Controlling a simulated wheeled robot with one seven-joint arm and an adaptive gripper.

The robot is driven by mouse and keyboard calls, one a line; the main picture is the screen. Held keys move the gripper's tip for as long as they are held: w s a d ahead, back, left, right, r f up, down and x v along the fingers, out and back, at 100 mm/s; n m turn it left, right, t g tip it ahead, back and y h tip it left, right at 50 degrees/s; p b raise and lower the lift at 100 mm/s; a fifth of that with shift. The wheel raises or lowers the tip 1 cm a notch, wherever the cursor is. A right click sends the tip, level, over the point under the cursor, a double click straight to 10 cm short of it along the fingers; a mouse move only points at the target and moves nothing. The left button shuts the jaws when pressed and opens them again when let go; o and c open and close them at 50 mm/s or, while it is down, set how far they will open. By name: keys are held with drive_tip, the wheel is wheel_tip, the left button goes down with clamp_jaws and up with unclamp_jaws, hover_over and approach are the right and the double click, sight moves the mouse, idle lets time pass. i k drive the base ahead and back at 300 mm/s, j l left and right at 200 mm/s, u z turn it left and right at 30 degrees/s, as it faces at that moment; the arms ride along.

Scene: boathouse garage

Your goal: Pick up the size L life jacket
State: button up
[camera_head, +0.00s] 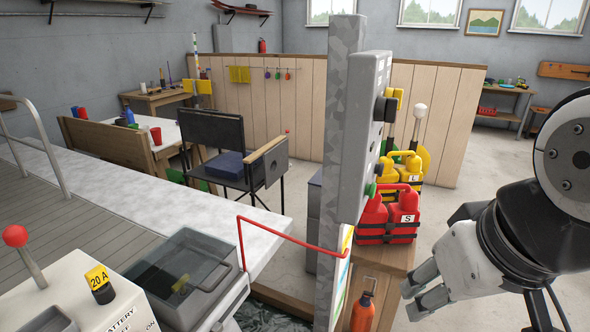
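The red jacket sits on a wooden bench or box (385,262). My gripper (409,303) is at the lower right, in front of and below the jackets in the picture. Its two fingers point left with a gap between them and nothing visible in it. It is apart from both jackets.
A grey post (343,130) with a control panel (368,130) stands left of the jackets. An orange bottle (362,313) stands below the bench. A wooden partition (440,110) is behind. Floor at right looks clear.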

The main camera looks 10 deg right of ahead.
sight(412, 175)
drive_tip(key=k+j+z, duration=0.15)
drive_tip(key=z, duration=0.4)
drive_tip(key=i+l, duration=2.6)
drive_tip(key=i, duration=0.15)
drive_tip(key=i+u, duration=0.1)
drive_tip(key=u, duration=0.35)
drive_tip(key=l+u, duration=0.1)
drive_tip(key=u, duration=0.3)
drive_tip(key=i+l+u, duration=0.1)
drive_tip(key=u, duration=0.35)
drive_tip(key=i+l+u, duration=0.1)
drive_tip(key=u, duration=1.55)
